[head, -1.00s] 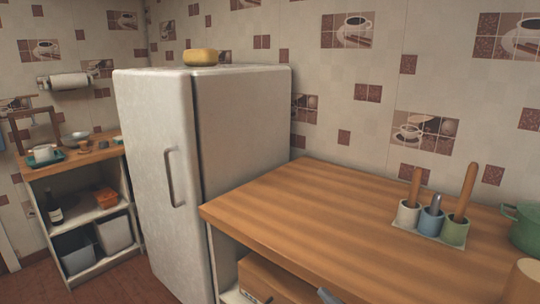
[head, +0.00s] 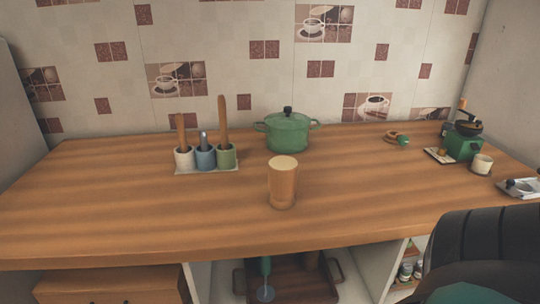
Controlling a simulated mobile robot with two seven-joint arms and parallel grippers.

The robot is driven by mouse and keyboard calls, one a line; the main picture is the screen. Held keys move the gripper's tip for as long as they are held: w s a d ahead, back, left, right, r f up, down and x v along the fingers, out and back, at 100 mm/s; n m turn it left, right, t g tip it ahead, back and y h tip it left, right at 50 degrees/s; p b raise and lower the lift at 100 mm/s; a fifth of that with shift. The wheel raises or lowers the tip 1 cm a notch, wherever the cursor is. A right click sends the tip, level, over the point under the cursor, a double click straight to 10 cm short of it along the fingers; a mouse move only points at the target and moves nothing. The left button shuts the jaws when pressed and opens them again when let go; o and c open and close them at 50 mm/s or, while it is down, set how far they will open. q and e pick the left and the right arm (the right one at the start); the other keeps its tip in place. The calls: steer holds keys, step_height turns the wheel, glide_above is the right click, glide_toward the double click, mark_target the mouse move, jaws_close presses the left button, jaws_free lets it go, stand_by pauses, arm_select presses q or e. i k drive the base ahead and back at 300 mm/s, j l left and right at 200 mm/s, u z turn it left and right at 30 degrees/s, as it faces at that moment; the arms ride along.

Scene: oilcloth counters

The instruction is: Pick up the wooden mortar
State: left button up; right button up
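A light-brown wooden vessel (head: 282,187), which looks like the wooden mortar, stands upright on the wooden counter (head: 110,205). It is near the middle of the head view, in front of the green pot and towards the counter's front edge. It is taller than wide, with a pale round top; I cannot tell how hollow it is. Nothing touches it. Neither of my grippers shows in the head view.
A green lidded pot (head: 288,133) stands behind the vessel. A utensil holder with white, blue and green cups (head: 206,158) is to its left. A green coffee grinder (head: 463,147) and small cup (head: 482,164) are at right. A dark rounded shape covers the lower right.

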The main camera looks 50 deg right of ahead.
mark_target(283, 183)
steer(key=z, duration=1.6)
steer(key=i+l, duration=0.1)
steer(key=l, duration=0.35)
steer(key=i+l, duration=0.15)
steer(key=l, duration=0.3)
steer(key=i+l, duration=0.1)
steer(key=l, duration=0.35)
steer(key=l+u, duration=0.1)
steer(key=u, duration=0.3)
steer(key=l+u, duration=0.1)
steer(key=u, duration=0.3)
steer(key=l+u, duration=0.1)
steer(key=u, duration=0.25)
